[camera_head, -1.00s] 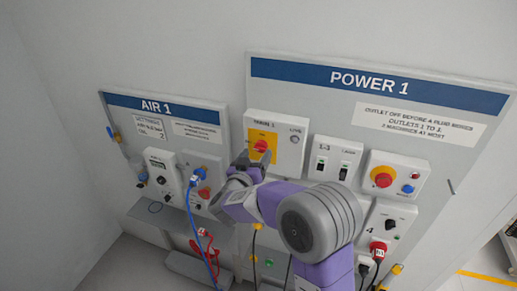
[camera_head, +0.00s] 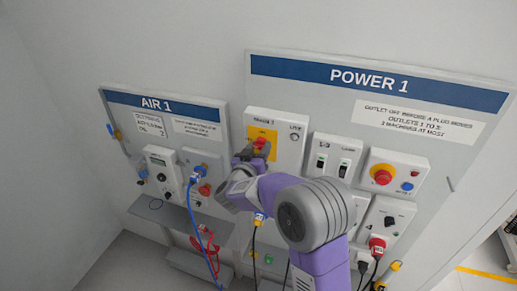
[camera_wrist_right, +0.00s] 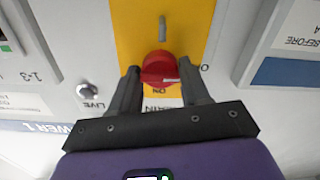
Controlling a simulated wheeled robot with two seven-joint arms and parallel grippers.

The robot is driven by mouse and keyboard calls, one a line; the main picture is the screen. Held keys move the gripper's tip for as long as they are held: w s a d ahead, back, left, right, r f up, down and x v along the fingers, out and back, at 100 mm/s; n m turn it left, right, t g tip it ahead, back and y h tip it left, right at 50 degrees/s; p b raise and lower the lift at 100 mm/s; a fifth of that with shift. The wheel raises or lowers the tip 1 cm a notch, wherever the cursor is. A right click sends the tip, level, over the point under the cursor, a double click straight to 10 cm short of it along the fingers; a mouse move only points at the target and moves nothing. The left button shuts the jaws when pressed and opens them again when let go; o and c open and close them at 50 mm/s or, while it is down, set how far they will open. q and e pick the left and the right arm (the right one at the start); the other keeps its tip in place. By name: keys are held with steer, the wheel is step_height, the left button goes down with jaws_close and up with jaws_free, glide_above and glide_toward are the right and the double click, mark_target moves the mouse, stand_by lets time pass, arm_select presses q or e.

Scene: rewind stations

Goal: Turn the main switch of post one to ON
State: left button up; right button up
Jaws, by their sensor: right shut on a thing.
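The main switch is a red rotary knob (camera_head: 260,142) on a yellow plate, on the white box under the POWER 1 header. It also shows in the right wrist view (camera_wrist_right: 160,69), where that picture is upside down. An ON mark is readable on the knob's side nearest the gripper. My right gripper (camera_head: 257,152) is at the knob, its two dark fingers on either side of it; in the wrist view the fingers (camera_wrist_right: 159,80) flank the knob, shut on it. The fingers partly cover the plate in the head view. My left gripper is out of view.
Right of the main box are a box with two black switches (camera_head: 332,160) and a red emergency button (camera_head: 382,174) on yellow. Below are plugs and hanging cables. Left is the AIR 1 panel (camera_head: 168,106) with a blue hose (camera_head: 192,214) and a shelf.

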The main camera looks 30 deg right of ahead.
steer(key=m+b, duration=0.4)
steer(key=shift+f, duration=0.2)
steer(key=m+b, duration=0.5)
steer(key=shift+m, duration=0.4)
steer(key=m+b, duration=0.4)
steer(key=m, duration=0.1)
steer(key=shift+b, duration=0.4)
steer(key=shift+r+m+b, duration=0.1)
steer(key=shift+m+b, duration=1)
steer(key=shift+m, duration=0.4)
